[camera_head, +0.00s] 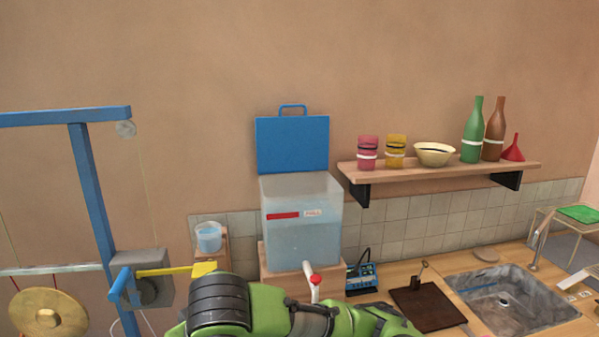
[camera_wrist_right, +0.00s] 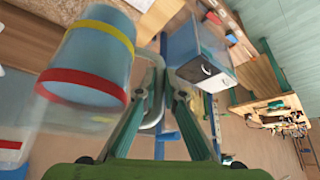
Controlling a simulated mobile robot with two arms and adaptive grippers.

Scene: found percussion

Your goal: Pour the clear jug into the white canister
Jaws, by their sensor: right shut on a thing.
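The clear jug (camera_wrist_right: 92,62), blue-tinted with a yellow and a red band, fills the upper left of the right wrist view. My right gripper (camera_wrist_right: 162,82) is shut on its pale handle, with the jug body left of the fingers. I cannot tell how far the jug is tilted, as this view is turned. In the head view the jug and my right gripper do not show; a green and black arm link of mine covers the bottom middle. I cannot make out a white canister in either view. My left gripper is out of view.
A translucent tank (camera_head: 300,232) with a raised blue lid (camera_head: 292,145) stands by the wall. A small cup (camera_head: 208,238) stands left of it. A blue frame (camera_head: 92,190) with a gong (camera_head: 48,313) is at the left. A shelf (camera_head: 440,172) and a sink (camera_head: 510,300) are right.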

